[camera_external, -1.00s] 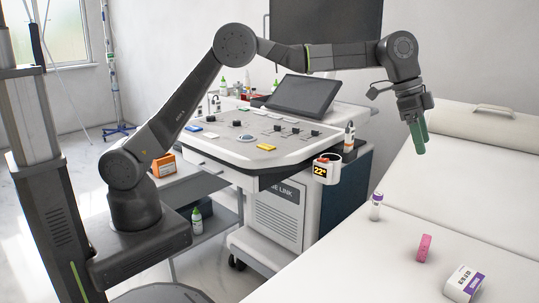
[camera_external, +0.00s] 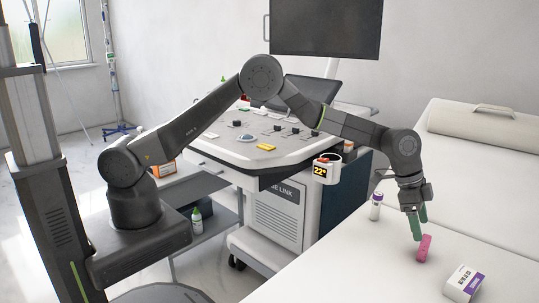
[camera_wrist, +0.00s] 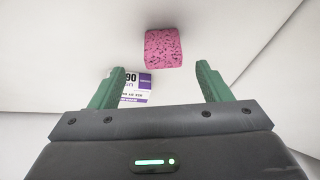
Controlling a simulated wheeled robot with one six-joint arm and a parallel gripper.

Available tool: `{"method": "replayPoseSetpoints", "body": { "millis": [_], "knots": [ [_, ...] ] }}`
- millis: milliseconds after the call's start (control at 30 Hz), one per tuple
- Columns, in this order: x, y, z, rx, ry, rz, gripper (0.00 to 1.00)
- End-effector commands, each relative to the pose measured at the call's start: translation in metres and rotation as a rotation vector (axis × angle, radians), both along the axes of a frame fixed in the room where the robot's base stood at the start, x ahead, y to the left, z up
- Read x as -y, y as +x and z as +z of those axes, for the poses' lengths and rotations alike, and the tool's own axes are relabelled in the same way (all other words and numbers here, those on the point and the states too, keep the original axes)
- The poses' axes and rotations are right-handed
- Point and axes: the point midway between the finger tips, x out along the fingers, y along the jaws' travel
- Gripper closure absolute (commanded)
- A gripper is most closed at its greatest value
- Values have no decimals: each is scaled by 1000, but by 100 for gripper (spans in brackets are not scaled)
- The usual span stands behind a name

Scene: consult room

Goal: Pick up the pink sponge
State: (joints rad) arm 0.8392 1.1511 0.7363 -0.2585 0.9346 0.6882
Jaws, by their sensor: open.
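The pink sponge (camera_external: 424,248) stands upright on the white examination bed in the external view. In the wrist view the dark-speckled sponge (camera_wrist: 163,48) lies ahead of the fingertips, near the middle between them. My gripper (camera_external: 417,225) has green fingers and is just above and beside the sponge in the external view; I cannot tell whether a finger touches it. In the wrist view my gripper (camera_wrist: 205,72) is open, with nothing between its fingers.
A white and purple box (camera_external: 464,283) lies on the bed (camera_external: 350,262), right of the sponge. A small purple-capped bottle (camera_external: 376,206) stands left of my gripper. A cart with a control panel (camera_external: 225,150) and a cup holder (camera_external: 327,170) stands left of the bed.

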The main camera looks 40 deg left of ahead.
Motion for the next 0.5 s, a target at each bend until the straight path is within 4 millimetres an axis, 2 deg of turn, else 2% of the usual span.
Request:
{"method": "replayPoseSetpoints", "body": {
  "millis": [267,500],
  "knots": [
    [8,2,-17,-1,1,0,29],
    [22,7,-43,-1,1,0,29]
  ]
}}
